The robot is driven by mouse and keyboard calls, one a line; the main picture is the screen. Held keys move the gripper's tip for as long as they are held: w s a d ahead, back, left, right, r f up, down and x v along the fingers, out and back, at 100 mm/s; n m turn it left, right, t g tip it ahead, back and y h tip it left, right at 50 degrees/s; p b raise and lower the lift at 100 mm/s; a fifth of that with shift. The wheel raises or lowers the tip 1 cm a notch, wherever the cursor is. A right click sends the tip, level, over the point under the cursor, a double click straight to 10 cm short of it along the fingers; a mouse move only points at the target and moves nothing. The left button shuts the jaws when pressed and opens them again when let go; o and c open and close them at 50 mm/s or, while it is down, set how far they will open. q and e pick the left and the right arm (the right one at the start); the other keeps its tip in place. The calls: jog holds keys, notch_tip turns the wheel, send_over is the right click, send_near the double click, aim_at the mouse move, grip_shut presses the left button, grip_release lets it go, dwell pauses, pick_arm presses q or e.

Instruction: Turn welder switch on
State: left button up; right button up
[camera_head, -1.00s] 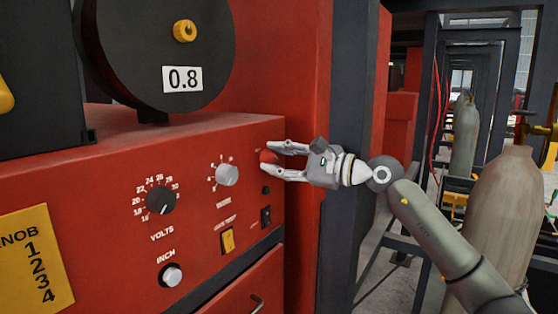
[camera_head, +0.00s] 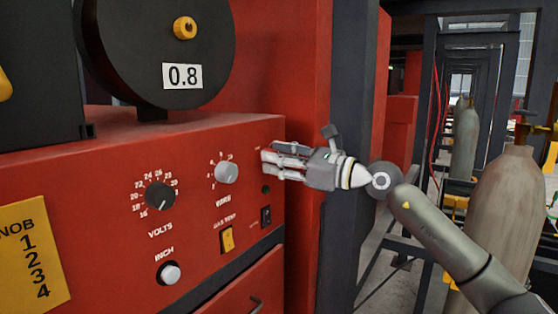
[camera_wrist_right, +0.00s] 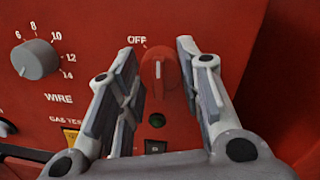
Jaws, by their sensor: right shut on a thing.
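The red rotary switch (camera_wrist_right: 158,70) sits at the right of the welder's red front panel (camera_head: 110,255), with a white OFF label to its upper left in the right wrist view. Its white mark looks upright. My right gripper (camera_head: 266,163) reaches the panel from the right, its fingers on either side of this switch, which they hide in the head view. In the right wrist view the gripper (camera_wrist_right: 160,65) is shut on the switch, though a small gap seems to show by the left finger. My left gripper is not in view.
The wire knob (camera_head: 227,173) and volts knob (camera_head: 160,196) are left of the gripper. A yellow switch (camera_head: 227,239) and a black rocker switch (camera_head: 266,216) are below. A dark post (camera_head: 347,240) stands close behind my right gripper. Gas cylinders (camera_head: 503,205) stand at right.

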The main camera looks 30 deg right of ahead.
jog(key=m+p, duration=0.2)
jog(key=m, duration=0.3)
jog(key=m+t+h+p, duration=0.1)
jog(key=m+p, duration=0.1)
jog(key=m, duration=0.3)
jog(key=shift+m, duration=0.3)
dwell(0.4)
jog(key=o, duration=1)
jog(key=shift+d+r, duration=0.1)
jog(key=shift+r, duration=4.75)
